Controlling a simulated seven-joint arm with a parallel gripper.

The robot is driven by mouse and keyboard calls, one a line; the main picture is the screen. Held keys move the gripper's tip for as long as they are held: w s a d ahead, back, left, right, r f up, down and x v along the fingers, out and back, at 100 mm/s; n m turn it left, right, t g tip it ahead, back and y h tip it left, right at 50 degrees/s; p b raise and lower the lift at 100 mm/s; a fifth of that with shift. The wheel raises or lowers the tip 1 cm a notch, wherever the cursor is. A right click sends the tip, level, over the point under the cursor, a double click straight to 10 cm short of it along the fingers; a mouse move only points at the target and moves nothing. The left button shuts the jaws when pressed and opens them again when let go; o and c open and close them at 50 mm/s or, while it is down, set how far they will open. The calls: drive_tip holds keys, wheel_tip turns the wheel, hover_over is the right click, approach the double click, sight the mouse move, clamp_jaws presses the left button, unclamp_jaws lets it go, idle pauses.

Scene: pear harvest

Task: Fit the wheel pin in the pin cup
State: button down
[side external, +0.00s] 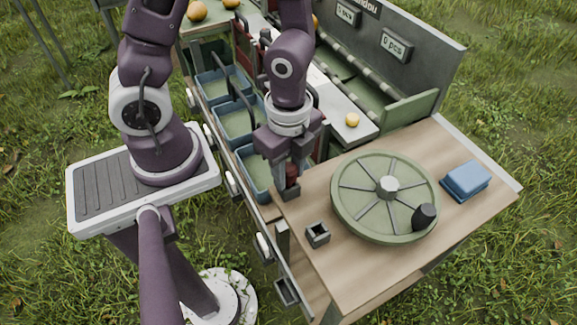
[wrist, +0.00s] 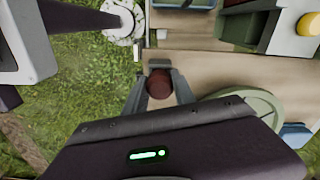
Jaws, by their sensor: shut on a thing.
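My gripper (side external: 290,188) hangs upright at the near left part of the wooden table. It is shut on a reddish-brown pin (side external: 292,170), whose round top shows between the fingers in the wrist view (wrist: 160,84). The pin's lower end is hidden by the fingers. The small square dark grey pin cup (side external: 317,235) stands on the table, apart from my gripper, toward the front edge. In the wrist view a grey shape just beyond the pin looks like the cup (wrist: 159,64). Its opening looks empty in the side view.
A green spoked wheel (side external: 360,208) with a black knob (side external: 424,216) lies to the right of my gripper. Blue bins (side external: 238,122) stand behind, beside a conveyor with a yellow pear (side external: 352,120).

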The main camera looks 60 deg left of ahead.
drive_tip(key=c, duration=0.9)
unclamp_jaws()
drive_tip(key=shift+c, duration=0.2)
drive_tip(key=o, duration=0.5)
drive_tip(key=shift+c, duration=0.2)
drive_tip(key=shift+r, duration=3)
